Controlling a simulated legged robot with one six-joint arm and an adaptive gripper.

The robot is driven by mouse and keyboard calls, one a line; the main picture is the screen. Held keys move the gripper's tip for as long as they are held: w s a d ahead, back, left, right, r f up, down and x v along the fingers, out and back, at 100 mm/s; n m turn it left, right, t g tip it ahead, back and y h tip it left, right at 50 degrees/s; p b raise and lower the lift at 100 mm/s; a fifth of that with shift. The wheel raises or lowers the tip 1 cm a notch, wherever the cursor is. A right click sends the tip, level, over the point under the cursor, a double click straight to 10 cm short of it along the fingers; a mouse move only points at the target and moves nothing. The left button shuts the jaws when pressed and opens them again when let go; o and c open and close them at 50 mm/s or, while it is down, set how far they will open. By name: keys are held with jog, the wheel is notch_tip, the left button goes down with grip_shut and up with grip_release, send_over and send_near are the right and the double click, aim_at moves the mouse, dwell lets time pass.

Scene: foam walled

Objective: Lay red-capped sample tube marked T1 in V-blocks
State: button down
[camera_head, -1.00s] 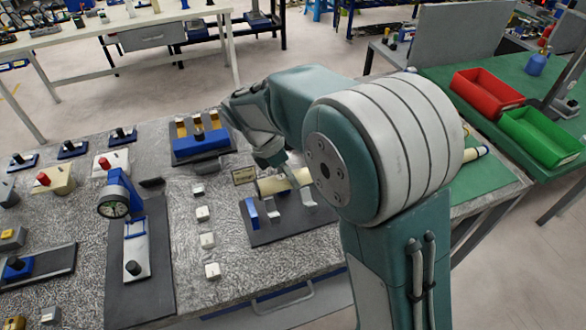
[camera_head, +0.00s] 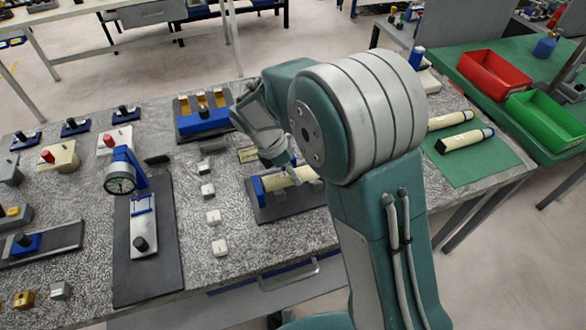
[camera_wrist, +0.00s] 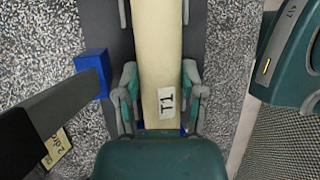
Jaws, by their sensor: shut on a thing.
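The cream tube marked T1 (camera_head: 281,180) lies roughly level at the V-block fixture (camera_head: 285,211), a dark plate with a blue end piece (camera_head: 259,190). My gripper (camera_head: 286,165) is over the tube from above. In the wrist view the tube (camera_wrist: 157,50) runs between the fingers of my gripper (camera_wrist: 160,95), which is shut on it, and its T1 label (camera_wrist: 168,103) faces up. The V-blocks are mostly hidden by the tube, so I cannot tell whether it touches them. The red cap is not visible.
More cream tubes (camera_head: 465,140) lie on the green mat (camera_head: 480,165) at right. A blue rack (camera_head: 204,121) stands behind the fixture. Red (camera_head: 494,74) and green (camera_head: 543,121) bins are far right.

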jog(key=shift+d, duration=0.35)
jog(key=shift+a+f, duration=0.2)
jog(key=shift+f, duration=0.05)
jog(key=shift+d+f, duration=0.1)
jog(key=shift+f, duration=0.25)
jog(key=shift+c, duration=0.6)
grip_release()
jog(key=shift+r, duration=0.1)
jog(key=v, duration=1.1)
jog(key=shift+a+r, duration=0.25)
jog(key=shift+r, duration=0.05)
